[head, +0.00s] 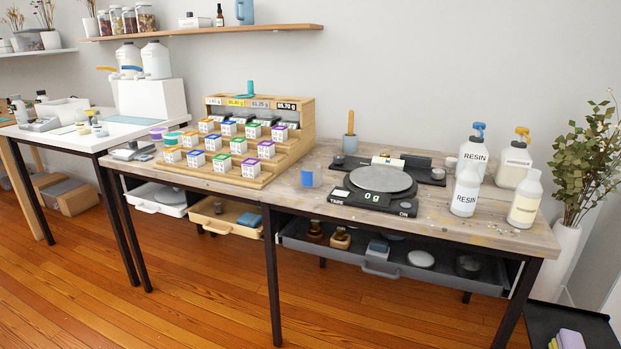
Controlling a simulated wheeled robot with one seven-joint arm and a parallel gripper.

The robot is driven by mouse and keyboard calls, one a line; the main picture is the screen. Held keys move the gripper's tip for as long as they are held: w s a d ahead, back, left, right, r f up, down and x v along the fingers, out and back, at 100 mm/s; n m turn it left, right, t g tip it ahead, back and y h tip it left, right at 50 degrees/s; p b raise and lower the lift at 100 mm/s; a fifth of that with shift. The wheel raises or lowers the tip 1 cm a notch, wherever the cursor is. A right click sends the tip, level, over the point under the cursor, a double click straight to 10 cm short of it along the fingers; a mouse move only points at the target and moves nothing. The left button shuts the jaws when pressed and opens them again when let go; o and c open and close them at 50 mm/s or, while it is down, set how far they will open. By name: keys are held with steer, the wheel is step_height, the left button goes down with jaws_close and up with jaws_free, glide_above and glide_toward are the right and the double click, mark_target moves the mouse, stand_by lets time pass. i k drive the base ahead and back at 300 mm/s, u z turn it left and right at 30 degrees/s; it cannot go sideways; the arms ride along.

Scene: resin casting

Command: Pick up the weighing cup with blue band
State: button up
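A clear cup with a blue band (308,179) stands upright on the wooden workbench (235,192), just left of the black scale (372,198). The scale's display reads 0 g and its round grey plate (383,182) is empty. My gripper is not in view.
A wooden stepped rack (305,133) with several small colour-topped boxes stands left of the blue-banded cup. Several resin bottles (466,190) stand right of the scale. Drawers (395,272) hang below the bench.

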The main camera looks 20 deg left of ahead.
mark_target(312, 173)
steer(key=k, duration=0.55)
steer(key=u, duration=0.7)
steer(key=i, duration=0.7)
steer(key=u, duration=0.6)
